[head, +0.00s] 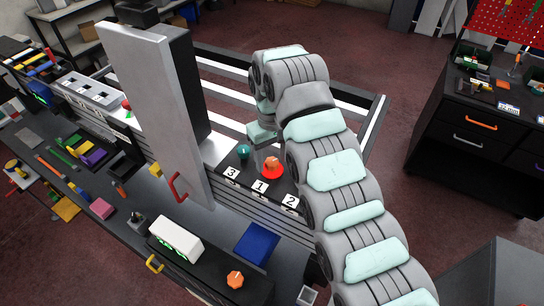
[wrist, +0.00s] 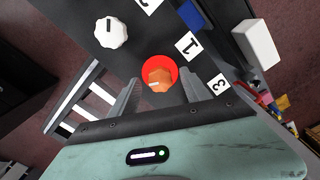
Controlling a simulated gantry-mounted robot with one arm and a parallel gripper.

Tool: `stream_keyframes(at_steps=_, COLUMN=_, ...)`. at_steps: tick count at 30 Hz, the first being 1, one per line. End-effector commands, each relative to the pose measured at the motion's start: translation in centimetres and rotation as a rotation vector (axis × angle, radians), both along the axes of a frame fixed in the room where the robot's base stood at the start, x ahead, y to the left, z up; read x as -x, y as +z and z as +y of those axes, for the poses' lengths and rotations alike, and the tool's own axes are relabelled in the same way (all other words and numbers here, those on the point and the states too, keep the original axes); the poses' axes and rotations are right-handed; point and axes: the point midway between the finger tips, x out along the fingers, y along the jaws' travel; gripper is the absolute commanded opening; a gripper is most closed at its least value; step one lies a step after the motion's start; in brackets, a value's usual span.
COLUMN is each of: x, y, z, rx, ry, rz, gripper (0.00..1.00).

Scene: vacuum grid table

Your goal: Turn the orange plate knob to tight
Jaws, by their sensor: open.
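The orange knob (head: 272,161) sits on a round red base on a dark plate, behind the label 1. In the wrist view the orange knob (wrist: 158,76) carries a short pale mark pointing left. My gripper (head: 264,150) points down at it, partly hidden by my own arm in the head view. In the wrist view my gripper (wrist: 160,92) is open, with one finger on each side of the orange knob; I cannot tell whether they touch it. No wording for tight is readable.
A teal knob (head: 243,151) stands near label 3, close to my gripper. A white knob (wrist: 112,32) stands near label 2. Another orange knob (head: 235,279) is on the front box.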

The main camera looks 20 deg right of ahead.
Motion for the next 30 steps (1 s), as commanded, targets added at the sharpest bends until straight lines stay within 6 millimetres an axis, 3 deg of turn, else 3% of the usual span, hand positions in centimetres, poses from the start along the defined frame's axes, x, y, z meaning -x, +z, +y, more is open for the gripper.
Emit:
stream_keyframes(at_steps=6, x=0.01, y=0.01, z=-0.02, rx=0.0, ry=0.0, rz=0.0, gripper=0.54)
stream_keyframes(at_steps=26, x=0.02, y=0.02, z=-0.02, rx=0.0, ry=0.0, rz=0.001, gripper=0.0)
stream_keyframes(at_steps=30, x=0.01, y=0.02, z=-0.02, rx=0.0, ry=0.0, rz=0.001, gripper=0.0)
